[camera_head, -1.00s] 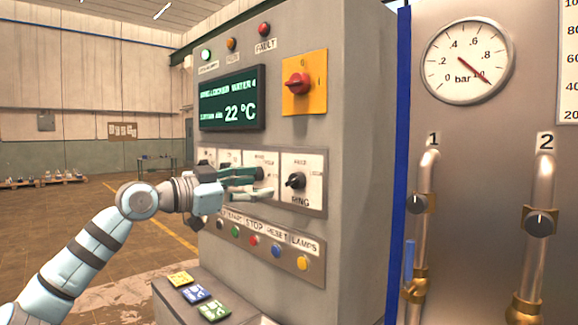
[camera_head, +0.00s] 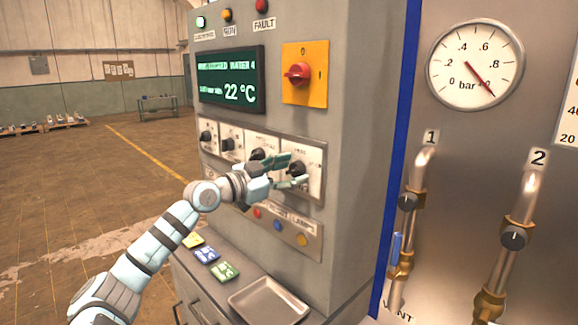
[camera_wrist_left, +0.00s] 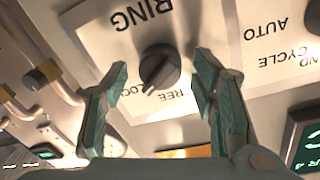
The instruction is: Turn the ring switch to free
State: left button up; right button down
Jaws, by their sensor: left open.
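The ring switch (camera_head: 299,168) is a black knob on a white plate at the right end of the switch row on the grey cabinet. The left wrist view shows the knob (camera_wrist_left: 160,67) upside down under the word RING, with partly hidden lettering ending in REE and beginning LOC. My left gripper (camera_head: 291,172) is open in front of this plate. In the left wrist view its two green fingers (camera_wrist_left: 161,78) stand on either side of the knob, apart from it. The gripper partly covers the plate in the head view. My right gripper is not seen.
Other black knobs (camera_head: 228,144) sit to the left on the same row. Lamp buttons (camera_head: 278,226) are below, and a red rotary switch (camera_head: 298,73) on a yellow plate is above. A metal tray (camera_head: 268,303) lies on the ledge. Pipes with valves (camera_head: 408,203) stand at right.

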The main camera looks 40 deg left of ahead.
pick_arm(q)
jog(key=shift+s, duration=0.15)
jog(key=c, duration=1.2)
jog(key=shift+o, duration=0.2)
